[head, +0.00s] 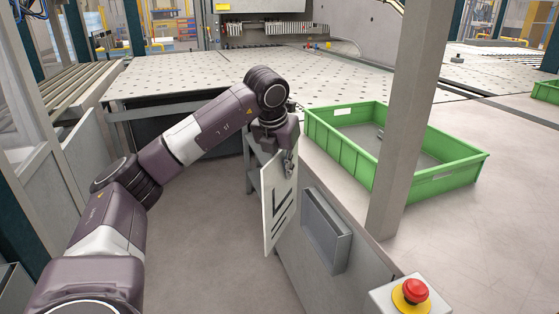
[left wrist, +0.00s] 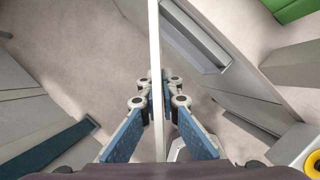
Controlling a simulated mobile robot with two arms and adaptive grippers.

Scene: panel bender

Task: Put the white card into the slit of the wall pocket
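The white card (head: 270,215) with black markings hangs upright below my left gripper (head: 289,165) in the head view. In the left wrist view the card (left wrist: 154,35) shows edge-on as a thin white strip, between the fingers of my left gripper (left wrist: 157,92), which are shut on it. The grey wall pocket (head: 327,230) is on the side of the low wall, to the right of the card and a little lower. The pocket (left wrist: 195,38) also shows right of the card in the left wrist view. The card is apart from the pocket. My right gripper is out of view.
A red emergency button (head: 415,289) is at the front right. A perforated table (head: 180,75) lies behind. The floor (head: 215,240) left of the card is clear.

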